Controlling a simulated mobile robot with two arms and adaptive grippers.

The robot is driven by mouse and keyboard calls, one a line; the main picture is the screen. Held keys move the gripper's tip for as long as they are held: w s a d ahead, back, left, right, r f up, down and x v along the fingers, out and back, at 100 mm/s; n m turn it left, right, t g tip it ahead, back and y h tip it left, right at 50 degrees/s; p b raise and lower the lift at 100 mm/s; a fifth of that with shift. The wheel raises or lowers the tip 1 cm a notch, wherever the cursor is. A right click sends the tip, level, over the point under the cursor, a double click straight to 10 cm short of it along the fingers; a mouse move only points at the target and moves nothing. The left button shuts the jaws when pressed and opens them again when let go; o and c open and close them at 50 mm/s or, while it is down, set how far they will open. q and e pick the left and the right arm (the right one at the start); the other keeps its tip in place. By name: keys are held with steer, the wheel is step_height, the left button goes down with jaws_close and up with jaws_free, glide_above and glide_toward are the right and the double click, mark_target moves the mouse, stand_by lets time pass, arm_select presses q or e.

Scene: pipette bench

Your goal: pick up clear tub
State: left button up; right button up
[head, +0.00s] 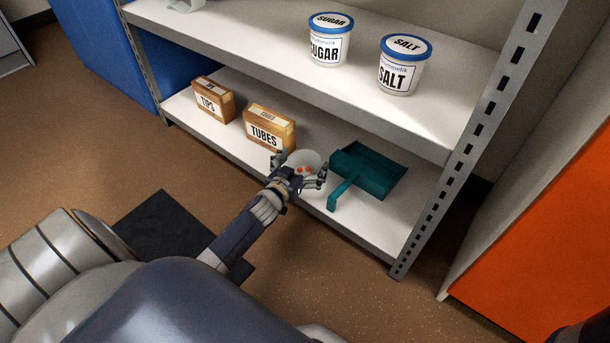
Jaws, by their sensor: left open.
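The clear tub (307,157) is a small, pale, see-through container with a few red-orange bits showing in it. It stands on the lower shelf of the rack, between the box marked TUBES and the teal dustpan. My left gripper (300,166) is open at the tub, with one finger at its left side and one at its right. The gripper hides the tub's near lower part. I cannot tell whether the fingers touch it.
On the lower shelf (378,235) are a TIPS box (212,99), a TUBES box (269,128) and a teal dustpan (368,170) close right of the gripper. The upper shelf (262,52) overhangs, holding SUGAR (329,43) and SALT (402,67) tubs. A metal post (470,140) stands right.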

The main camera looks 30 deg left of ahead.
arm_select(q)
steer(key=shift+w, duration=0.2)
steer(key=c, duration=1.1)
steer(key=shift+r, duration=0.1)
